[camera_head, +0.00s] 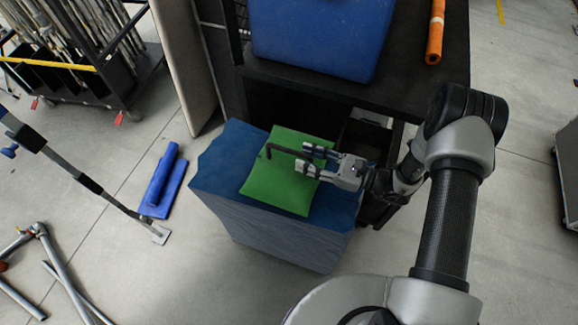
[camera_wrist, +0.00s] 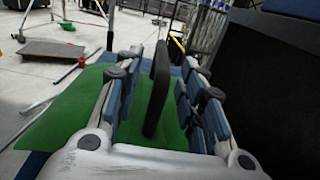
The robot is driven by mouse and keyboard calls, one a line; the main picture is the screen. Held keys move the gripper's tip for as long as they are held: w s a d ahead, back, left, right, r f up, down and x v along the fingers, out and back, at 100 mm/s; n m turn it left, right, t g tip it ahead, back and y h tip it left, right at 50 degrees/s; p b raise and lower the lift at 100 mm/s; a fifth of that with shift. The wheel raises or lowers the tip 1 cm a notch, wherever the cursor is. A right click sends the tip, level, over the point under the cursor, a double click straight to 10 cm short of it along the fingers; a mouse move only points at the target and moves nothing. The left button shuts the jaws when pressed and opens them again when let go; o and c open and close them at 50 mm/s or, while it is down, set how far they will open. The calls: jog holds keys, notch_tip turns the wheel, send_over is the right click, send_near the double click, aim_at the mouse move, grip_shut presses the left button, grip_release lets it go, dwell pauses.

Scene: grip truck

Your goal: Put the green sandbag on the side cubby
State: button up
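The green sandbag (camera_head: 282,185) lies on top of a blue cloth-covered box (camera_head: 280,237). Its black strap handle (camera_head: 284,150) stands up from the bag. My gripper (camera_head: 306,157) reaches in from the right over the bag. In the wrist view the sandbag (camera_wrist: 58,122) lies below the fingers, and the handle (camera_wrist: 158,88) stands upright between the two fingers of my gripper (camera_wrist: 163,65). Gaps show on both sides of the handle, so the gripper looks open around it. A black cabinet (camera_head: 290,78) stands behind the box; its dark opening at the right may be the side cubby (camera_head: 362,140), partly hidden by my arm.
A blue case (camera_head: 320,40) and an orange roll (camera_head: 436,30) lie on the cabinet top. A cart of poles (camera_head: 85,60) stands at the upper left. A blue object (camera_head: 163,180) and metal tubes (camera_head: 65,270) lie on the floor at left. Floor at right is mostly clear.

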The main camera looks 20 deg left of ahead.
aim_at(273, 144)
jog(key=a, duration=0.4)
jog(key=a+b, duration=0.1)
jog(key=a, duration=0.1)
jog(key=shift+w+r, duration=0.25)
jog(key=shift+c, duration=0.2)
grip_shut()
dwell(0.7)
jog(key=shift+w+r, duration=0.15)
jog(key=shift+r, duration=0.1)
